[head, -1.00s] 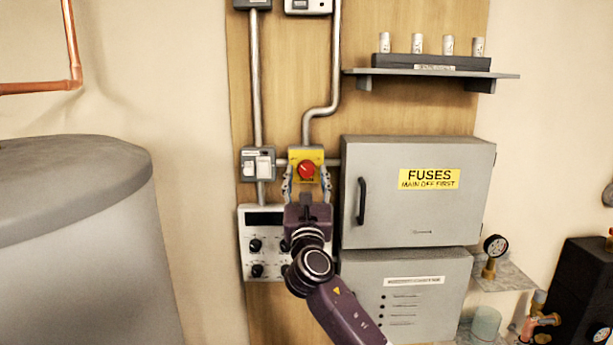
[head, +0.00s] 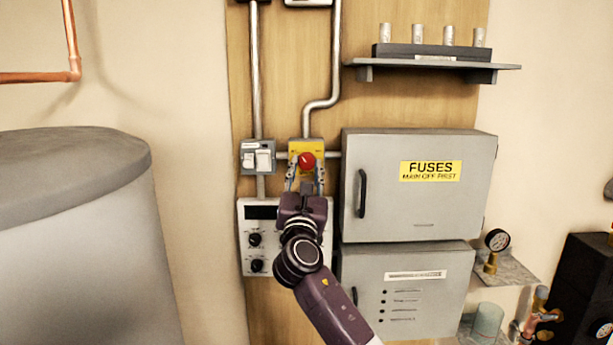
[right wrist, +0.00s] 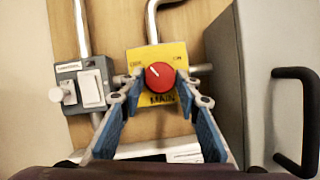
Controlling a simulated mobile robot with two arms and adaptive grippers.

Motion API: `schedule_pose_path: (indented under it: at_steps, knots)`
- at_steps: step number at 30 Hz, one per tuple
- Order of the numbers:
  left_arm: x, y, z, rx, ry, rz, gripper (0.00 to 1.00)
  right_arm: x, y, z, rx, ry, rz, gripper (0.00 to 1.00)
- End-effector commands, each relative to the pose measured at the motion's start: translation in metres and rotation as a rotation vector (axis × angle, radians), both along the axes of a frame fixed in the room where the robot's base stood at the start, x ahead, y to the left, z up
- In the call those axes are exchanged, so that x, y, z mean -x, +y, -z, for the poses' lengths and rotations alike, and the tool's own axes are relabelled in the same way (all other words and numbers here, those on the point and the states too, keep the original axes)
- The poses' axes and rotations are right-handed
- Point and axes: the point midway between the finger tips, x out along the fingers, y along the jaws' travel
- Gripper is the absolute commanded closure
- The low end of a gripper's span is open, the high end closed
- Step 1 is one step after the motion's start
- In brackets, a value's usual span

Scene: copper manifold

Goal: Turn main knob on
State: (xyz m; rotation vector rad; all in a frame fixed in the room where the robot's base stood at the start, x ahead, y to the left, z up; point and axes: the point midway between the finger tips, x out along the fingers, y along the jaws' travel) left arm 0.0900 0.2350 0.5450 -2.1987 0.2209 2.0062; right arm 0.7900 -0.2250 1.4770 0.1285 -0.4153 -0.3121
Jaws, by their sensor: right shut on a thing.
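The main knob (head: 307,160) is a round red knob on a yellow plate (head: 295,147) on the wooden board. In the right wrist view the red knob (right wrist: 159,75) has a pale mark pointing up and left. The plate there (right wrist: 140,55) reads MAIN below the knob and ON at its upper right; the label at its upper left is blurred. My right gripper (head: 306,170) comes from below and is shut on the knob, one fingertip at each side. Its two blue-padded fingers also show in the right wrist view (right wrist: 162,83). My left gripper is not in view.
A grey switch box (head: 257,158) with white switches is close left of the knob. The grey fuse cabinet (head: 380,150) with a black handle stands out close on the right. A dial panel (head: 255,230) sits below. A large grey tank (head: 70,240) fills the left.

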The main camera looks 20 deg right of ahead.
Motion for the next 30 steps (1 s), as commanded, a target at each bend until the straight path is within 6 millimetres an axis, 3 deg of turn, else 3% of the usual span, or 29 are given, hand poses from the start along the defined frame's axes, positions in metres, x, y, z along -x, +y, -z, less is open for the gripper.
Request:
schedule_pose_path:
  at_steps: [3,12,30]
  knots:
    - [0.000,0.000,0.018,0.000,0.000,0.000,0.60,0.000,0.002,0.005,-0.104,-0.029,-0.001,0.94]
    - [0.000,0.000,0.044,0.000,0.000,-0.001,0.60,-0.001,0.005,0.002,-0.377,-0.108,-0.002,0.94]
    - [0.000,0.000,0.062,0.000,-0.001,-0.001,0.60,-0.002,0.008,-0.005,-0.923,-0.262,-0.001,0.94]
